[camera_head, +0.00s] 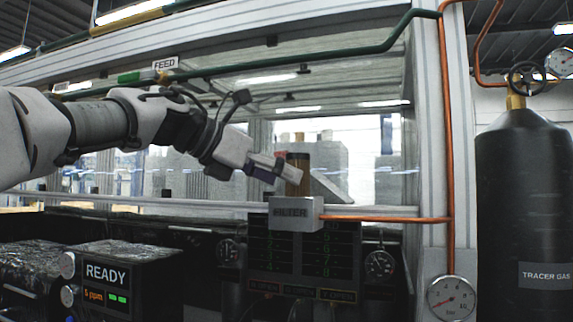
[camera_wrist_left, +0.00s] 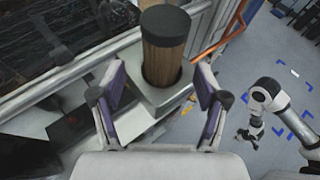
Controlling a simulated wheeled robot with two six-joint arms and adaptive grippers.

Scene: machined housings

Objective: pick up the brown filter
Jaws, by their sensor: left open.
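The brown filter (camera_head: 297,180) is an upright cylinder with a dark cap. It stands in the grey block marked FILTER (camera_head: 295,214) on the rail. My left gripper (camera_head: 272,168) reaches in from the left, close beside the filter's upper part. In the left wrist view, the filter (camera_wrist_left: 162,62) rises from its grey holder between the two open, purple-padded fingers of my left gripper (camera_wrist_left: 161,82), just past their tips. The fingers look clear of it. What seems my right arm with its gripper (camera_wrist_left: 250,136) shows small at the right; its jaw state is unclear.
An orange pipe (camera_head: 385,219) runs right from the block to a post. A valve panel (camera_head: 300,255) with gauges is below. A READY display box (camera_head: 118,280) stands lower left, a black gas cylinder (camera_head: 525,200) at right. A green pipe (camera_head: 300,62) crosses above.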

